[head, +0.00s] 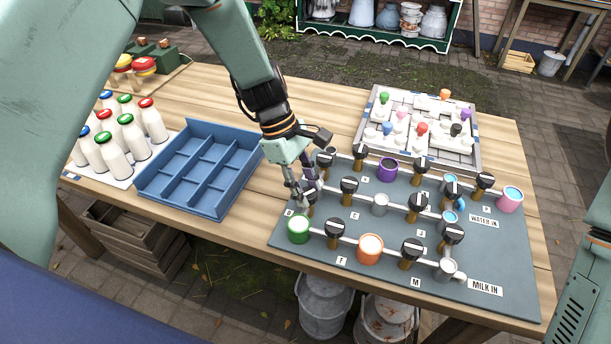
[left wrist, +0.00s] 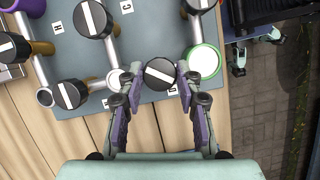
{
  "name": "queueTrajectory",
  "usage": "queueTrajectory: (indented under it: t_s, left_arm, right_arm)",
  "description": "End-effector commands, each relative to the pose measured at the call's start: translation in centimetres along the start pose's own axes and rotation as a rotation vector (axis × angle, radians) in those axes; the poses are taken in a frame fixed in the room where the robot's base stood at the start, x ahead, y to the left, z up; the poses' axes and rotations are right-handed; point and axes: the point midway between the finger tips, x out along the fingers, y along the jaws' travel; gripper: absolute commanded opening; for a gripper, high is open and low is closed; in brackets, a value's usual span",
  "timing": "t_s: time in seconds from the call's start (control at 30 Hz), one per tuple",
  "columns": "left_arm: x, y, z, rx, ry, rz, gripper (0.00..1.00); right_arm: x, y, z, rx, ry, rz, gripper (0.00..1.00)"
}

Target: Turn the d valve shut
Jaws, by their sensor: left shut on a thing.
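The d valve (left wrist: 160,73) has a round black knob with a white stripe, set on the pipework beside the letter D label (left wrist: 171,110). The stripe slants slightly down to the right in the left wrist view. My left gripper (left wrist: 155,78) has its two purple-padded fingers closed on both sides of this knob. In the head view my left gripper (head: 306,196) reaches down onto the valve near the board's left edge and partly hides it. The D label (head: 289,212) shows beside it.
The grey valve board (head: 322,267) carries several similar black knobs close by. A green cup (head: 298,230) stands just in front of the valve. A blue divided tray (head: 200,170) and milk bottles (head: 115,160) are left; a white puzzle board (head: 420,128) is behind.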

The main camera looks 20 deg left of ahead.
Motion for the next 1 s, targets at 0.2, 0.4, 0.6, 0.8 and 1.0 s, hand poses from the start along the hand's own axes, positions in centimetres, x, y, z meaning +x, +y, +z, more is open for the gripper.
queueTrajectory:
  t_s: [0.2,0.4,0.6,0.8,1.0]
  left_arm:
    - [-0.3,0.3,0.1,0.193,0.001,-0.076,0.03]
    - [-0.2,0.4,0.1,0.368,0.002,-0.149,0.03]
    - [-0.2,0.5,0.2,0.54,0.002,-0.22,0.03]
    - [-0.1,0.6,0.2,0.693,0.003,-0.282,0.03]
    - [-0.1,0.7,0.3,0.81,0.003,-0.332,0.03]
  right_arm:
    - [-1.9,0.0,0.0,0.0,0.0,0.0,0.4]
    - [-2.8,0.0,0.0,0.0,0.0,0.0,0.4]
    - [-3.3,0.0,0.0,0.0,0.0,0.0,0.4]
    - [-3.6,0.0,0.0,0.0,0.0,0.0,0.4]
    - [-3.8,0.0,0.0,0.0,0.0,0.0,0.4]
